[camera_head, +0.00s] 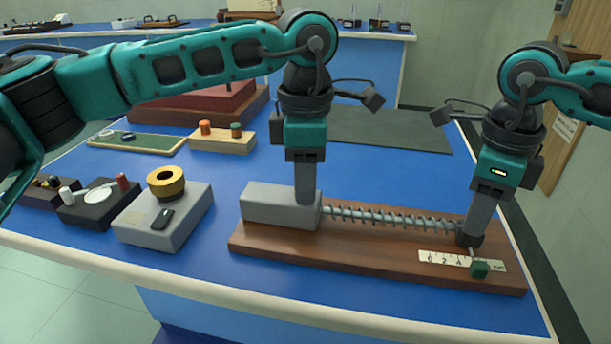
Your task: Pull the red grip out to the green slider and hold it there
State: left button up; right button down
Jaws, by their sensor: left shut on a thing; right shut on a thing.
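A spring (390,219) on a rod runs from a grey block (262,205) to the right along a brown wooden board (330,257). My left gripper (305,198) is shut on the right end of the grey block. My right gripper (470,239) is shut at the spring's right end. The red grip does not show; my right gripper's fingers cover that spot. The green slider (479,269) sits at the right part of the white scale (440,260), just in front and slightly right of my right gripper's tips. Whether the grip lines up exactly with the slider I cannot tell.
A grey box with a yellow ring (166,182) stands left of the board. Behind are a wooden block with two knobs (222,140), a green tray (138,143) and a dark mat (390,130). The blue bench's front edge (230,298) is near the board.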

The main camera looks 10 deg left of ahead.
pick_arm(q)
jog(key=shift+r, duration=0.1)
jog(key=o, duration=1)
jog(key=shift+o, duration=0.2)
notch_tip(320, 180, up, 12)
